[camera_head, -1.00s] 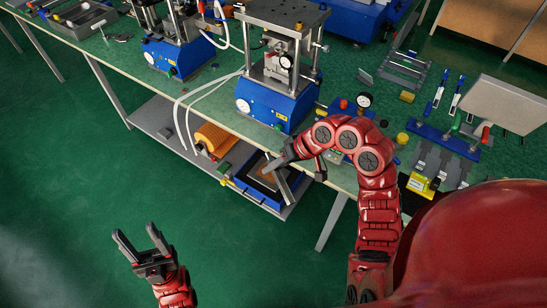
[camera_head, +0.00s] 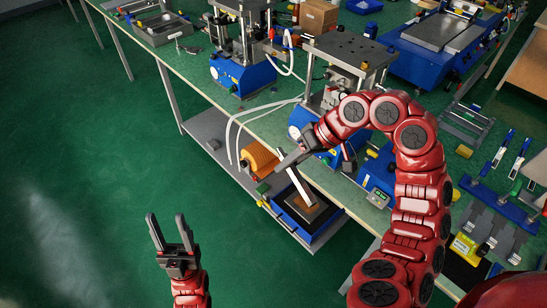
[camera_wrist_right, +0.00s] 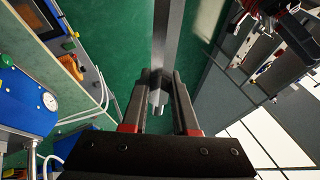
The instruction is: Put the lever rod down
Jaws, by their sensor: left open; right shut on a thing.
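The lever rod (camera_head: 301,186) is a straight, light grey metal bar. My right gripper (camera_head: 287,162) is shut on it beside the bench's front edge. In the head view the rod slants down and right from the fingers, in front of the lower shelf; I cannot tell whether it touches anything below. In the right wrist view the rod (camera_wrist_right: 167,45) runs between the two fingers and out past the top edge, with a short end showing below them. My left gripper (camera_head: 167,233) is open and empty over the green floor.
The green bench (camera_head: 199,84) carries blue-based presses, including one (camera_head: 240,75) left of my right arm. The floor at left is clear.

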